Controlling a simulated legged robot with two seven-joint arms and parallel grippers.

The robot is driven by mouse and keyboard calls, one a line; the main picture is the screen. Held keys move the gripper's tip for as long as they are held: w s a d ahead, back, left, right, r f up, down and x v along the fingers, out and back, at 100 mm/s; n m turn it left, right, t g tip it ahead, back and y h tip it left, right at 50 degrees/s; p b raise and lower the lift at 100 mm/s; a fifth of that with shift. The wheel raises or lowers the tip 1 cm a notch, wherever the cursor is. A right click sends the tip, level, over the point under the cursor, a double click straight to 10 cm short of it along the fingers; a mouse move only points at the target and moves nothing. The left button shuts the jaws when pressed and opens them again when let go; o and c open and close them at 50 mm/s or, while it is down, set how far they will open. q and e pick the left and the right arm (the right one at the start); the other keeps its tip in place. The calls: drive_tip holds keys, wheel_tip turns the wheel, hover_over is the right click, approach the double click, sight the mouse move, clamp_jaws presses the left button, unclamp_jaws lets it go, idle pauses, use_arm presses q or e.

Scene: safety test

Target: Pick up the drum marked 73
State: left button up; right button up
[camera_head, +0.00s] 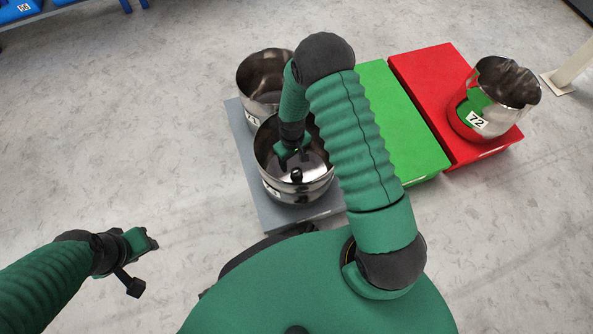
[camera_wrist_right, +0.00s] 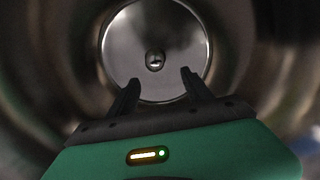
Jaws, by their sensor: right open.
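A shiny metal drum (camera_head: 298,192) stands open-topped on the near part of a grey platform; the tag on its side is too small and turned to read surely. My right gripper (camera_head: 289,153) reaches down into its mouth. In the right wrist view the open fingers (camera_wrist_right: 158,88) are apart with nothing between them, facing the drum's round floor (camera_wrist_right: 180,35), which has a small round knob (camera_wrist_right: 155,60) in its middle. My left gripper (camera_head: 148,243) hangs over bare floor at the lower left, away from the drums; its jaw gap is unclear.
Another metal drum (camera_head: 259,75), its tag partly hidden, stands just behind on the grey platform (camera_head: 272,212). A green platform (camera_head: 413,150) is bare where seen. A red platform (camera_head: 425,75) bears a drum marked 72 (camera_head: 505,85). A pale post (camera_head: 572,70) stands far right.

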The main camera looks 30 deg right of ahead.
wheel_tip(320, 180, down, 3)
drive_tip(key=shift+r+b, duration=0.15)
drive_tip(key=shift+b, duration=0.2)
drive_tip(key=shift+d+f+b, duration=0.1)
drive_tip(key=shift+f+b, duration=0.25)
drive_tip(key=shift+f, duration=0.3)
drive_tip(key=f+b, duration=0.2)
drive_tip(key=f, duration=0.1)
drive_tip(key=s+f+b, duration=0.1)
drive_tip(key=b, duration=0.1)
drive_tip(key=shift+d+f, duration=0.15)
drive_tip(key=shift+d, duration=0.25)
drive_tip(key=shift+f+b, duration=0.3)
drive_tip(key=shift+f, duration=0.05)
use_arm(q)
drive_tip(key=s+x, duration=0.1)
drive_tip(key=x, duration=0.5)
drive_tip(key=shift+s+f, duration=0.15)
drive_tip(key=shift+f, duration=0.25)
use_arm(e)
drive_tip(key=shift+r, duration=0.2)
drive_tip(key=shift+c, duration=0.6)
clamp_jaws()
